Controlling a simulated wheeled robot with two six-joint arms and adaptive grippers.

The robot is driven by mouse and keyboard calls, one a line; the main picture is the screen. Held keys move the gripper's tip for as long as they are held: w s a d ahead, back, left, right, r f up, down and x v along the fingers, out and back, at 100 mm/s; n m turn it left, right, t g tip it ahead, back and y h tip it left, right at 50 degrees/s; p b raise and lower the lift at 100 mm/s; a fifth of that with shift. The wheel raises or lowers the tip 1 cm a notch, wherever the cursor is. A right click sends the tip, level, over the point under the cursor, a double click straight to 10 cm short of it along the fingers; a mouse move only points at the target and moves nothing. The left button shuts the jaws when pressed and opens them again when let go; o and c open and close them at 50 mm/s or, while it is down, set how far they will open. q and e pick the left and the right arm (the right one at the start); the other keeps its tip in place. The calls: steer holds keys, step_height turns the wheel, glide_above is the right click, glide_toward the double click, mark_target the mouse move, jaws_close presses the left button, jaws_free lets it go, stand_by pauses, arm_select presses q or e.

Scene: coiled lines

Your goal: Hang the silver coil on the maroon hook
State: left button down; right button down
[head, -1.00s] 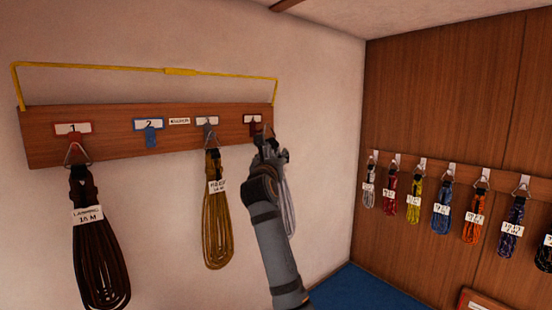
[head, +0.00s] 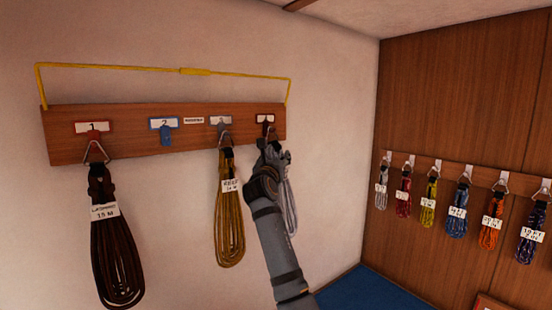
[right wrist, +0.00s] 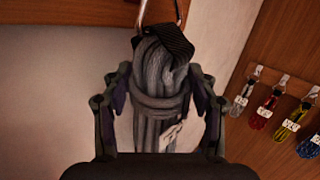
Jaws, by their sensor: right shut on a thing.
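The silver coil (right wrist: 158,88) hangs from my right gripper (head: 273,155), which is shut on its bound upper part. In the head view its grey loops (head: 291,205) show behind and right of my wrist. A metal ring (right wrist: 178,12) with a black strap tops the coil; its upper end is cut off by the frame. The maroon hook (head: 265,131) is at the right end of the wooden board (head: 70,148), just above my gripper. I cannot tell whether the ring is around the hook. My left gripper is not in view.
A dark brown coil (head: 117,255) hangs on the red hook and a mustard coil (head: 229,220) on the grey hook, close left of my arm. The blue hook (head: 166,137) is empty. Several coils hang on the right wall's rack (head: 475,174).

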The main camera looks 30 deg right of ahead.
stand_by(0.4)
steer(key=shift+c, duration=1.6)
jaws_free()
steer(key=shift+d, duration=0.1)
steer(key=shift+f, duration=0.1)
steer(key=v, duration=0.8)
